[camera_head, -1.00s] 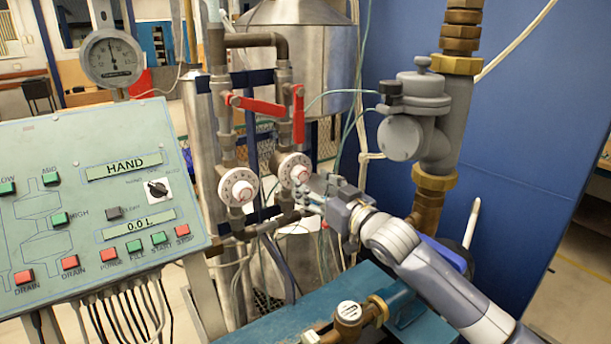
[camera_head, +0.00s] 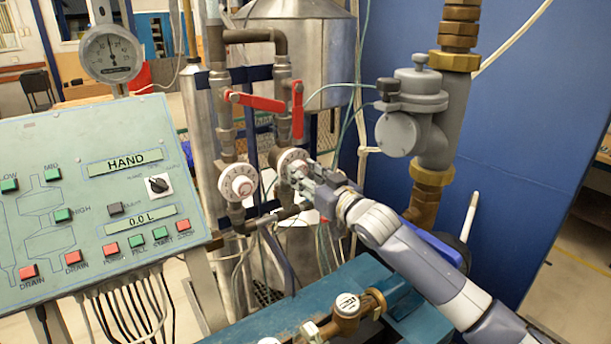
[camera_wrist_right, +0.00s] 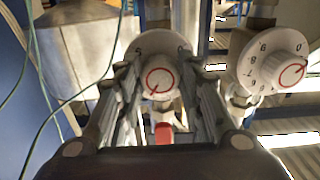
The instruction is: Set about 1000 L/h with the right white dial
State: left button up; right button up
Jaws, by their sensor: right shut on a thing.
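The right white dial (camera_head: 290,160) sits on the right-hand pipe, below a red lever. My right gripper (camera_head: 302,172) reaches it from the lower right and covers part of its face. In the right wrist view, the dial's knob (camera_wrist_right: 160,80), with a red ring and pointer, sits between the two fingers of my right gripper (camera_wrist_right: 160,85), which are shut on it. The scale around the knob is partly hidden by the fingers. The left white dial (camera_head: 238,183) is free; it also shows in the right wrist view (camera_wrist_right: 272,62). My left gripper is not in view.
A green control panel (camera_head: 100,225) with a HAND display and a 0.0 L display stands at the left. Two red levers (camera_head: 256,102) are above the dials. A grey meter body (camera_head: 410,110) on a brass pipe stands to the right. A teal bench (camera_head: 330,290) lies below.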

jog(key=shift+m+p, duration=0.5)
jog(key=shift+m, duration=0.6)
jog(key=o, duration=1.1)
jog(key=shift+c, duration=0.2)
jog(key=v, duration=1.2)
